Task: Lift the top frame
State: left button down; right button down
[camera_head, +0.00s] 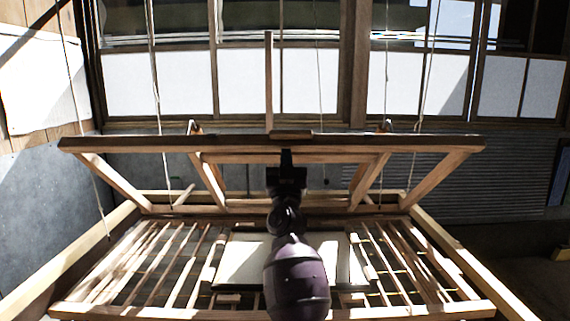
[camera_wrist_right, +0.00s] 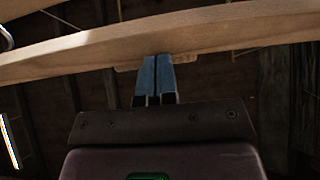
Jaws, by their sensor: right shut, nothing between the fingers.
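The wooden top frame (camera_head: 180,144) is tilted up in the head view, its near bar well above the lower wooden frame (camera_head: 100,310). My right gripper (camera_head: 287,155) reaches up at the middle of that bar. In the right wrist view, the blue fingers of my right gripper (camera_wrist_right: 155,74) are closed together with nothing between them. Their tips are at the lower edge of the top frame's bar (camera_wrist_right: 90,42), beside a small wooden block (camera_wrist_right: 185,59). I cannot tell for sure whether they touch it. My left gripper is in neither view.
Slats (camera_head: 120,262) and a pale panel (camera_head: 245,262) lie within the lower frame. Several ropes hang from above, near the top frame's sides. An upright wooden stick (camera_head: 269,80) rises behind the bar. Windows and a corrugated wall (camera_head: 480,165) stand behind.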

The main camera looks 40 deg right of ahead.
aim_at(286, 137)
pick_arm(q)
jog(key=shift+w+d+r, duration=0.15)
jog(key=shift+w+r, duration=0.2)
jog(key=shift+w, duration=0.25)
pick_arm(e)
jog(key=shift+w+d+r, duration=0.2)
jog(key=shift+r, duration=0.1)
